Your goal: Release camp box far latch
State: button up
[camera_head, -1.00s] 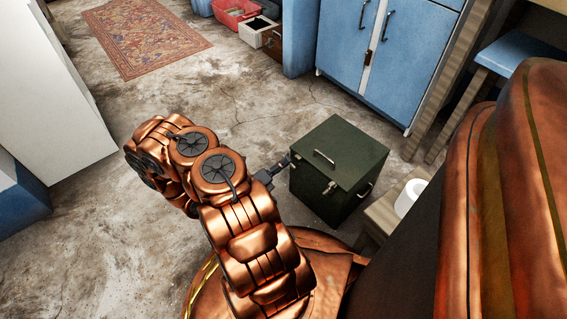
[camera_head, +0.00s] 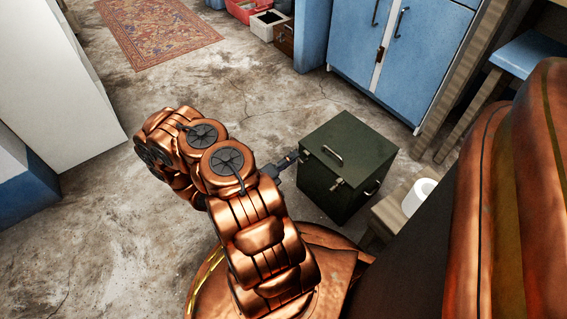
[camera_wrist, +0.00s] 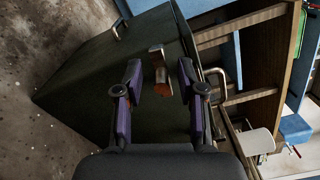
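The camp box (camera_head: 352,140) is a dark green, lidded metal box on the floor in the head view. A handle (camera_head: 332,154) lies on its lid, and one latch (camera_head: 338,184) shows on its near face. My gripper (camera_head: 291,160) is at the box's left side, where its fingertips are hard to make out. In the wrist view my gripper (camera_wrist: 160,80) is open, with its two fingers apart. A metal latch (camera_wrist: 159,64) on the camp box (camera_wrist: 90,85) shows between and just beyond the fingertips. I cannot tell whether a finger touches it.
A low wooden stool (camera_head: 384,219) with a white roll (camera_head: 419,192) stands close right of the box. Blue cabinets (camera_head: 405,60) stand behind it. A white cabinet (camera_head: 50,95) is at left. The concrete floor (camera_head: 90,235) is open at left, with a patterned rug (camera_head: 155,30) farther back.

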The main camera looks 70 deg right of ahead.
jog(key=v, duration=1.2)
dwell(0.7)
jog(key=a+r+m+g+y+p, duration=0.3)
jog(key=r+m+p, duration=0.55)
jog(key=r, duration=1.05)
jog(key=a+r+m+y+p, duration=0.35)
jog(key=r+m+p, duration=0.55)
jog(key=r, duration=0.9)
jog(key=s+a+r+m+t+y+p, duration=0.1)
jog(key=a+r+m+t+y+p, duration=0.2)
jog(key=a+r+p, duration=0.5)
jog(key=s+a+r+m+t+y+p, duration=0.2)
jog(key=a+r+p, duration=0.6)
jog(key=r, duration=0.9)
jog(key=s+a+r+m+t+y+p, duration=0.2)
jog(key=a+r+m+t+y+p, duration=0.1)
jog(key=a+r+p, duration=0.6)
notch_tip(320, 180, up, 5)
jog(key=shift+f+m+t+y+p, duration=0.2)
jog(key=shift+m+t+y+p, duration=0.2)
jog(key=shift+m+y+p, duration=0.55)
jog(key=shift+s+d, duration=0.1)
jog(key=shift+d, duration=0.05)
